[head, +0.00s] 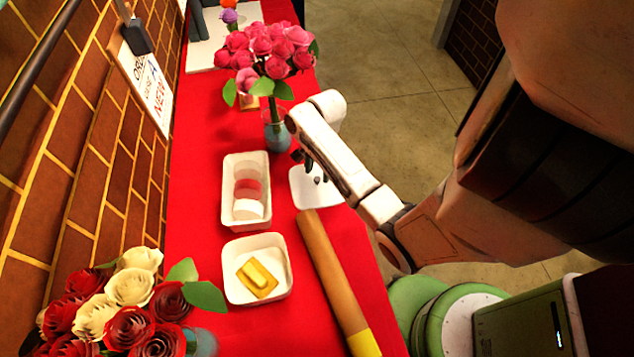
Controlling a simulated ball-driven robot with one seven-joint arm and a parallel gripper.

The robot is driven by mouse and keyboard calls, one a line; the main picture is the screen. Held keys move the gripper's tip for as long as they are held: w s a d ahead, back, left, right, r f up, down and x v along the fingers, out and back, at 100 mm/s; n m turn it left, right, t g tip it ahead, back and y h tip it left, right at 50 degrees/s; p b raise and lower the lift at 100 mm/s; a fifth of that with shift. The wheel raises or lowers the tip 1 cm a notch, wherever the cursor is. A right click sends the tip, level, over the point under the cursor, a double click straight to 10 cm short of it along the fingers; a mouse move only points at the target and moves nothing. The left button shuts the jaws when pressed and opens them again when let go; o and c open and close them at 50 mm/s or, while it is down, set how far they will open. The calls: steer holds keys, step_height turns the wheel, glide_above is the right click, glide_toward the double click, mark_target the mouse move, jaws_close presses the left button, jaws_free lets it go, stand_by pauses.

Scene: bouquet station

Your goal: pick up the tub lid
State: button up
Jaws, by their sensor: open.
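A flat white square piece, which looks like the tub lid (303,195), lies on the red table close to its right edge. My gripper (316,175) is over it with dark fingers apart and nothing visible between them. My arm hides part of the lid's right side. I cannot tell whether the fingers touch the lid. An open white square tub (230,287) stands nearer to me, to the lower left of the lid, with a yellow item (257,277) in it.
A long white tray (230,215) with round pieces stands left of the lid. A brown roll with a yellow end (325,260) lies below the lid. A vase of pink flowers (278,137) stands behind. Red and cream roses (125,300) fill the near left, by a brick wall (80,170).

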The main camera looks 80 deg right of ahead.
mark_target(317, 182)
steer(key=shift+a+f, duration=0.1)
steer(key=shift+f, duration=1.3)
steer(key=shift+w, duration=0.1)
jaws_close()
